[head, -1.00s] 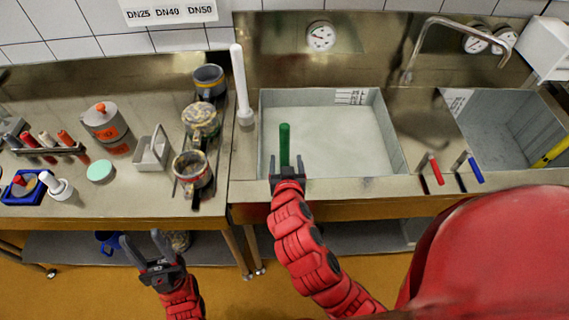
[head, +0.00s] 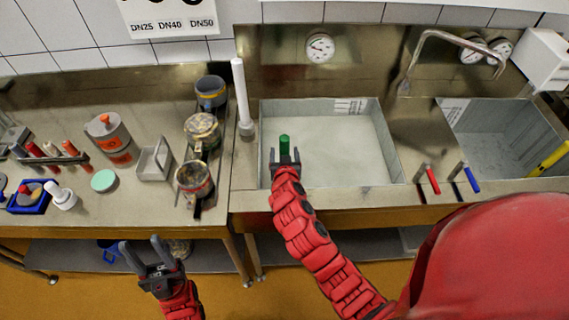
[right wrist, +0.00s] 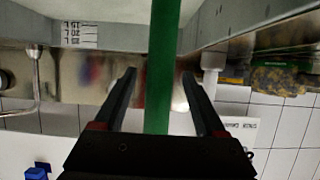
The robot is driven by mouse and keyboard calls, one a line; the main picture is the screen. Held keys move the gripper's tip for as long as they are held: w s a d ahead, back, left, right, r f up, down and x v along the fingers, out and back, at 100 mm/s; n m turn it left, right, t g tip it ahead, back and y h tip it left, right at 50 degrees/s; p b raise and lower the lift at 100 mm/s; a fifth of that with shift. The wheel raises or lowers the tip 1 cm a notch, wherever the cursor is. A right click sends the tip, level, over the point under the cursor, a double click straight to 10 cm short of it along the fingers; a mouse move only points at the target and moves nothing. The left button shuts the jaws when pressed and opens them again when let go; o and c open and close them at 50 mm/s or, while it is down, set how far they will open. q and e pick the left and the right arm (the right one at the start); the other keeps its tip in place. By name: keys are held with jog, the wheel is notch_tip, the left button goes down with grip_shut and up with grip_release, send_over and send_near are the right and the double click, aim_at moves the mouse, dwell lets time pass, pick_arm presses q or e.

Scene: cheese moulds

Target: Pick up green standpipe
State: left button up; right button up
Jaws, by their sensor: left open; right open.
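The green standpipe (head: 285,143) stands in the left sink basin (head: 390,150), near its left front corner; its lower part is hidden behind my right gripper. My right gripper (head: 284,154) is open over the basin's front left, right at the pipe. In the right wrist view the green standpipe (right wrist: 161,60) runs between the two open fingers (right wrist: 157,82), with a gap on each side. My left gripper (head: 140,242) is open and empty, in front of the left counter, over the floor.
A white standpipe (head: 240,90) stands on the counter left of the basin. Pots (head: 194,180) and a grey caddy (head: 154,160) are further left. Red (head: 433,181) and blue (head: 471,180) tap handles are to the right. The basin is otherwise clear.

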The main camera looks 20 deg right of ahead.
jog(key=shift+w+d+f, duration=0.15)
jog(key=shift+w+f, duration=0.15)
jog(key=shift+w, duration=0.1)
jog(key=shift+c, duration=0.3)
grip_shut()
dwell(0.9)
